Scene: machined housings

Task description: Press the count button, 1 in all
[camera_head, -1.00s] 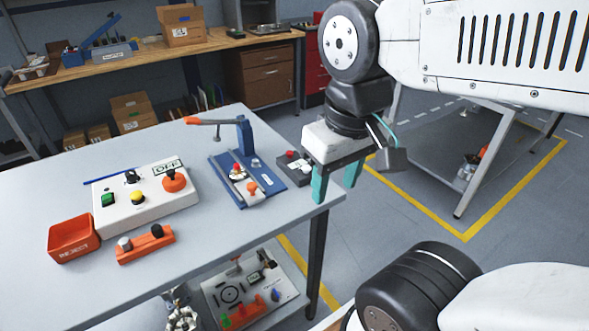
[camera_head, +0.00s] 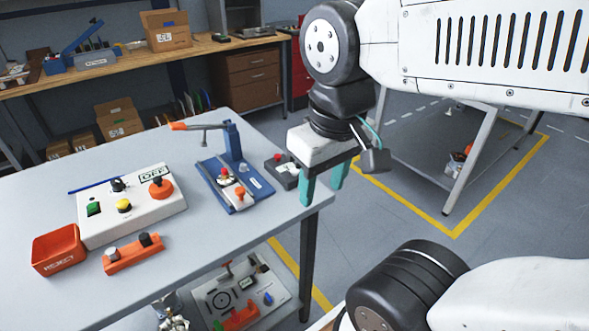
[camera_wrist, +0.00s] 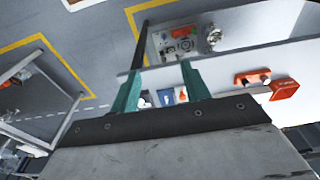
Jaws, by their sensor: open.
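No button in view is readably labelled count. A small dark box (camera_head: 284,170) with a red and a white button sits at the table's right edge, just left of my gripper in the head view. A white control panel (camera_head: 150,208) on the table carries a green button (camera_head: 94,208), a yellow button (camera_head: 124,205), a black knob (camera_head: 118,185), a red-orange mushroom button (camera_head: 160,187) and an "OFF" display (camera_head: 154,174). My gripper (camera_head: 323,181) is open and empty, its teal fingers pointing down near the table's right edge; they also show in the wrist view (camera_wrist: 160,70).
A blue clamp fixture (camera_head: 248,190) stands left of the dark box. A red reject bin (camera_head: 58,250) and an orange block (camera_head: 133,254) with two knobs lie at the front left. A lower shelf holds another panel (camera_head: 275,285). The table's middle (camera_head: 215,235) is clear.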

